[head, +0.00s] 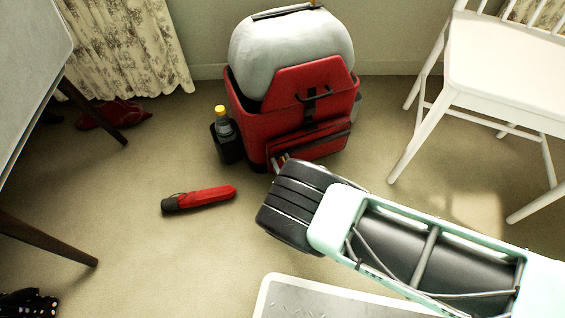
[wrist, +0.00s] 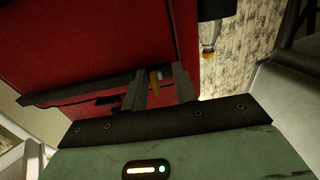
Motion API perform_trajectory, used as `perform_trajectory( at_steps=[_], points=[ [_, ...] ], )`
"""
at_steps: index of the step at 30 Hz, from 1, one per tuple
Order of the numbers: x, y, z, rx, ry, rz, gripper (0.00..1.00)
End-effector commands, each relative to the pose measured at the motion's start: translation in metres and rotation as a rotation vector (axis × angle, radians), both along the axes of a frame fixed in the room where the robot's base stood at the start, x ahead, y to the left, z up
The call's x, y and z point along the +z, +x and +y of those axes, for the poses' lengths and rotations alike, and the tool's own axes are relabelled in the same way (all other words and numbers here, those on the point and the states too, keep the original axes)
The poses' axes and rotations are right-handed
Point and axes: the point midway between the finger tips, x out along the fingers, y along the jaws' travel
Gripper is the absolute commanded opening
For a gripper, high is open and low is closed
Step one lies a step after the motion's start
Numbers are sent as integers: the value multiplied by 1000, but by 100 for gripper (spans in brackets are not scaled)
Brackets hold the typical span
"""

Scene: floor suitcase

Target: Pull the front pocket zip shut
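The red suitcase (head: 312,85) stands upright on the floor by the wall, with a front pocket (head: 312,138) low on its face. In the wrist view its red face (wrist: 90,45) fills the upper left, crossed by a dark zip band (wrist: 80,92). A small orange-yellow zip pull (wrist: 154,79) shows at the right end of this band. My gripper (wrist: 160,75) has its two grey fingers apart, one on each side of the pull. The pull is close to the left finger; contact is unclear. In the head view my gripper (head: 279,161) is at the pocket's lower left corner, partly hidden by my wrist.
A yellow-capped bottle (head: 222,121) sits in a dark side holder on the suitcase. A large pale bundle (head: 290,48) bulges from its top. A red umbrella (head: 200,197) lies on the floor. A white chair (head: 505,75) stands right; a table (head: 30,60) is left.

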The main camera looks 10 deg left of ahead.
Motion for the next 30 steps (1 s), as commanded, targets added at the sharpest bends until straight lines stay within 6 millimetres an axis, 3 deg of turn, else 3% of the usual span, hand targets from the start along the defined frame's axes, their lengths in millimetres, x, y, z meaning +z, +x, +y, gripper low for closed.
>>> perform_trajectory(
  at_steps=[15,30],
  points=[
    [1,-56,-40,1,-3,3,28],
    [-1,-60,-43,1,-2,2,28]
  ],
)
